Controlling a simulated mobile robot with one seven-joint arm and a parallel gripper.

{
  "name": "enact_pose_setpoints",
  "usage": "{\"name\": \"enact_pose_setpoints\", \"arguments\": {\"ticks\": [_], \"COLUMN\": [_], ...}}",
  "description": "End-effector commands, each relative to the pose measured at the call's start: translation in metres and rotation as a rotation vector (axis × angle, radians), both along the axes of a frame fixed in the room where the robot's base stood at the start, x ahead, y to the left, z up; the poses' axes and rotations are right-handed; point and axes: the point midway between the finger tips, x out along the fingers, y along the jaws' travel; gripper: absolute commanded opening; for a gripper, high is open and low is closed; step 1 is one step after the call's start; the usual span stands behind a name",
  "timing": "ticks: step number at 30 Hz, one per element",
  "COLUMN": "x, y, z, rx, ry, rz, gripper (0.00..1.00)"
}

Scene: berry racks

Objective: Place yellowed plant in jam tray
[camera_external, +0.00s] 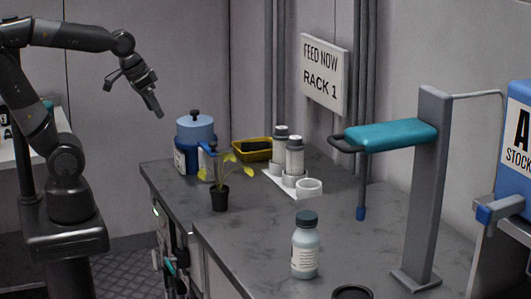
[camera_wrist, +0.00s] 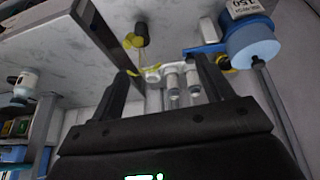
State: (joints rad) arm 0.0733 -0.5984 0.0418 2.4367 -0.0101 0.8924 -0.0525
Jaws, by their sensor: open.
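The yellowed plant (camera_external: 220,172) stands upright in a small black pot on the grey counter, near its left edge. Its leaves are yellow-green. It also shows in the wrist view (camera_wrist: 141,35) at upper middle, beyond the fingers. A yellow tray (camera_external: 252,155) with dark contents sits at the back of the counter; I see no label telling whether it is the jam tray. It is mostly hidden in the wrist view. My gripper (camera_external: 156,110) is open and empty, raised in the air left of the counter, apart from the plant. Its two fingers show in the wrist view (camera_wrist: 161,70).
A blue canister (camera_external: 195,130) stands behind the plant. Two white bottles (camera_external: 294,160) and a white cup (camera_external: 309,187) stand to its right. A dark-capped bottle (camera_external: 305,247) is nearer the front. A teal-padded stand (camera_external: 390,135) rises at right. The counter before the plant is clear.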

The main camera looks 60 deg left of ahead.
Motion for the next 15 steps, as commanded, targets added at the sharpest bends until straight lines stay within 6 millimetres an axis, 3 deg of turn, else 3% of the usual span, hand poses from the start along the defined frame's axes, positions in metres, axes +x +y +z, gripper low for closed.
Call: {"name": "enact_pose_setpoints", "arguments": {"ticks": [6, 15], "x": [-0.029, -0.034], "y": [0.008, 0.010], "z": [0.007, 0.007], "rx": [0.045, 0.055], "ry": [-0.072, -0.083], "rz": [-0.007, -0.010], "gripper": [0.73, 0.77]}}
